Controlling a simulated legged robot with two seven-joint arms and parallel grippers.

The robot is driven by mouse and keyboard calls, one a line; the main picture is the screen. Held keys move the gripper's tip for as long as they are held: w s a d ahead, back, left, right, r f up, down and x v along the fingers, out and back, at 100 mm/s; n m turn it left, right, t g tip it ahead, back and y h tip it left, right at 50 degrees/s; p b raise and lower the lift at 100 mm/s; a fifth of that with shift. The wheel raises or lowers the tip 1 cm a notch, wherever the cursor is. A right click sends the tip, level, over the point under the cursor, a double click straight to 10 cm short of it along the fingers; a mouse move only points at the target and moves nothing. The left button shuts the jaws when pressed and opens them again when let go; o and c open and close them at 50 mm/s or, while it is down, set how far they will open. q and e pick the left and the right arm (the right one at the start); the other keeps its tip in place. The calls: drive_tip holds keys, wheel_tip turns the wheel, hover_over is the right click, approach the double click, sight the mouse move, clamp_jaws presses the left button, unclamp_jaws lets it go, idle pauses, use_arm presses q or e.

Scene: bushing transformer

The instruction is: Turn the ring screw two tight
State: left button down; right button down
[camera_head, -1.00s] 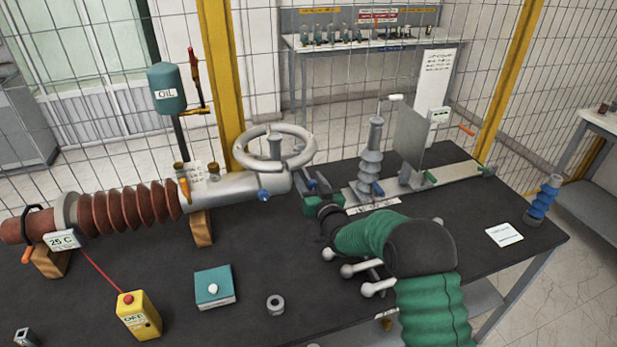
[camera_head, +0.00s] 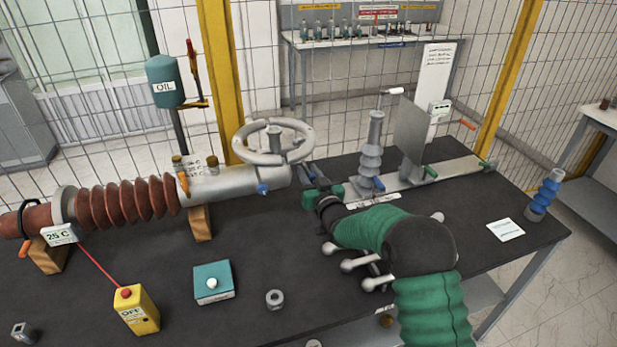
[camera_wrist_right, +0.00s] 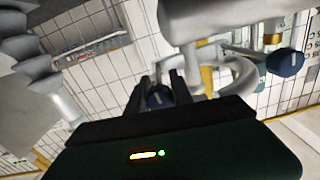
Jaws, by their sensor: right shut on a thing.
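The grey bushing cylinder (camera_head: 238,186) lies on wooden supports, with a large grey ring (camera_head: 298,154) on its top at the right end. One blue screw (camera_head: 263,189) sticks out of its front side and shows apart from my gripper. In the right wrist view this may be the blue knob (camera_wrist_right: 285,62) at the right. My right gripper (camera_head: 314,184) is at the cylinder's right end. In the right wrist view its dark fingers (camera_wrist_right: 163,88) are shut on a second blue screw (camera_wrist_right: 158,97), mostly hidden between them. My left gripper is out of view.
A grey-blue insulator post (camera_head: 374,150) and an upright grey plate (camera_head: 410,138) stand just beyond my gripper. Silver-knobbed levers (camera_head: 358,264) lie beside my forearm. A teal box (camera_head: 213,282), a yellow switch box (camera_head: 136,309) and a nut (camera_head: 275,299) are at the front.

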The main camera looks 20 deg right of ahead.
drive_tip(key=shift+f+n, duration=0.15)
drive_tip(key=shift+n, duration=0.15)
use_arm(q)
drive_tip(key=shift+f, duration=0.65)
use_arm(e)
drive_tip(key=c, duration=1.1)
unclamp_jaws()
drive_tip(key=shift+c, duration=0.2)
use_arm(q)
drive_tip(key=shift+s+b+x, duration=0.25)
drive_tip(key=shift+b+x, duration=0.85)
drive_tip(key=shift+b, duration=0.15)
use_arm(e)
drive_tip(key=s+d, duration=0.1)
drive_tip(key=s, duration=1.5)
drive_tip(key=shift+s, duration=0.4)
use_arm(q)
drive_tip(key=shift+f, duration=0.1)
use_arm(e)
drive_tip(key=shift+d, duration=0.1)
